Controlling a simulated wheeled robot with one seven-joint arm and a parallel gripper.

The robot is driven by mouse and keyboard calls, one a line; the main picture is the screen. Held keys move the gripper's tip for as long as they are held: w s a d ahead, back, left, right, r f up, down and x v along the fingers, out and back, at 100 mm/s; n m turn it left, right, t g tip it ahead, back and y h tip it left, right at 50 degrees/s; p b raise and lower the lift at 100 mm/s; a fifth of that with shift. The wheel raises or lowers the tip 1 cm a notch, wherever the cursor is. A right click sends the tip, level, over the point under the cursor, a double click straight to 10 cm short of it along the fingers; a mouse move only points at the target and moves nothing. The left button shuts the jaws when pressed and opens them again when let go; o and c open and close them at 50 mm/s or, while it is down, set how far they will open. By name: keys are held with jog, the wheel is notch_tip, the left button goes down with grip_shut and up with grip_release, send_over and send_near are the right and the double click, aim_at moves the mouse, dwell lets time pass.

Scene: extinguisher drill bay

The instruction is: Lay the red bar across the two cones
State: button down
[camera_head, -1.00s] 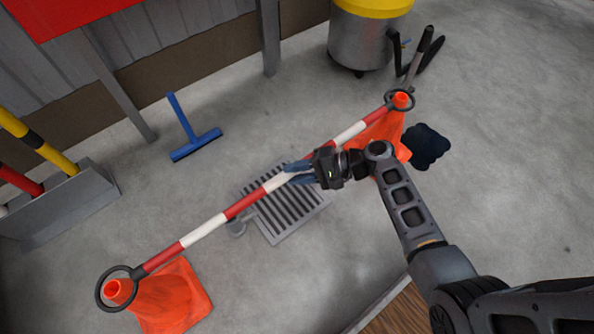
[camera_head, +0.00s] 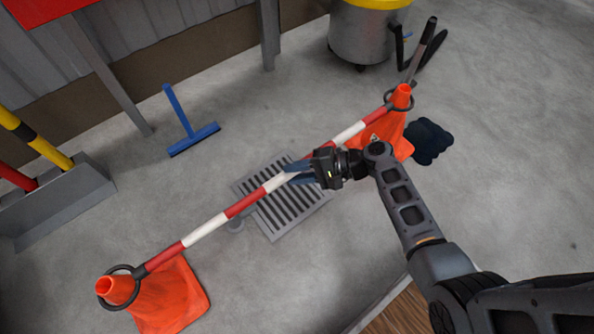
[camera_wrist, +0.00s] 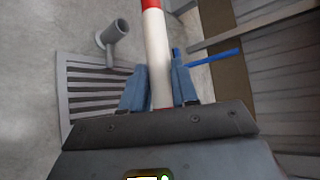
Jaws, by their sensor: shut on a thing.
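The red-and-white striped bar (camera_head: 243,205) spans between two orange cones, with a dark ring at each end. The left ring (camera_head: 139,271) is around the upper part of the left cone (camera_head: 172,295), whose tip pokes out through it. The right ring (camera_head: 389,96) is around the right cone (camera_head: 393,127) just below its tip. My gripper (camera_head: 291,172) is shut on the bar right of its middle. In the wrist view, the bar (camera_wrist: 157,50) runs between the blue fingers (camera_wrist: 160,88). My gripper hides a short stretch of the bar.
A floor drain grate (camera_head: 283,212) lies under the bar. A blue squeegee (camera_head: 194,140) lies behind it. A grey bin with poles (camera_head: 60,205) stands at left, a metal drum (camera_head: 369,38) at the back. A dark patch (camera_head: 430,142) is beside the right cone.

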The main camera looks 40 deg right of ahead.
jog(key=shift+f, duration=1.05)
jog(key=c, duration=0.8)
grip_release()
jog(key=p+v, duration=0.2)
jog(key=v, duration=0.5)
jog(key=s+a+f+n+g+h, duration=0.1)
jog(key=s+a+f+n+h, duration=0.2)
jog(key=s, duration=0.6)
jog(key=s+a+n+h, duration=0.1)
jog(key=s+a+h, duration=0.35)
jog(key=s, duration=0.45)
jog(key=s+d+r+n+t+h, duration=0.1)
jog(key=s+r+n+t+h, duration=0.15)
jog(key=s+r, duration=0.4)
jog(key=s+r+n+t+p, duration=0.1)
jog(key=r+n+p, duration=0.1)
jog(key=r+p, duration=0.9)
jog(key=s+a+r+n+t+p, duration=0.1)
jog(key=r+p, duration=1)
jog(key=r, duration=1.7)
jog(key=s+r+n+t+p, duration=0.1)
jog(key=r+n+t+p, duration=0.1)
jog(key=r+p, duration=0.9)
jog(key=shift+a+r+n+t, duration=0.2)
jog(key=shift+r+n, duration=0.2)
jog(key=shift+r, duration=1.7)
jog(key=shift+a+r+n+t, duration=0.15)
jog(key=shift+r+n, duration=0.2)
jog(key=shift+r, duration=1.7)
